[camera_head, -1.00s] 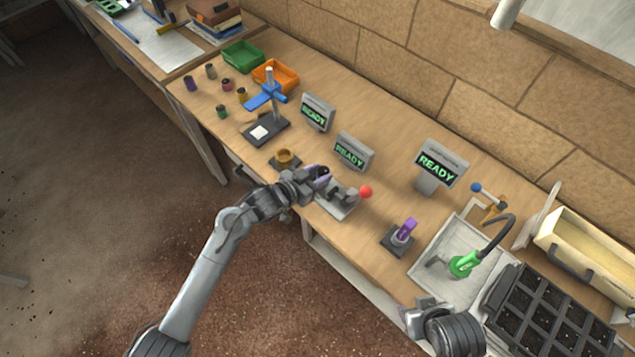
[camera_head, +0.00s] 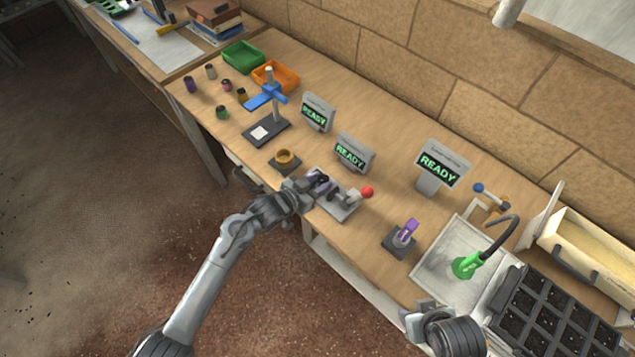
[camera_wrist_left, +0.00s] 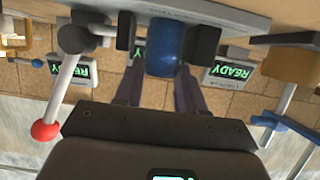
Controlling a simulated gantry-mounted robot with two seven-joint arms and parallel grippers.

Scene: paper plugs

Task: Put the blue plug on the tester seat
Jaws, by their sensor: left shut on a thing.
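The blue plug (camera_wrist_left: 165,47) is a short blue cylinder in the left wrist view, held between the fingers of my left gripper (camera_wrist_left: 160,80). In the head view my left gripper (camera_head: 318,183) is over the left end of the tester, and the plug is hidden. The tester has a grey base plate (camera_head: 337,207) and a lever with a red ball (camera_head: 367,191). In the wrist view the plug is between two dark pads and overlaps the plate (camera_wrist_left: 215,12); I cannot tell whether it rests on the seat. My right gripper (camera_head: 418,316) is at the bottom, its jaws unclear.
READY displays (camera_head: 354,153) stand behind. Several small plugs (camera_head: 222,112), a green bin (camera_head: 242,56) and an orange bin (camera_head: 275,77) are farther left.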

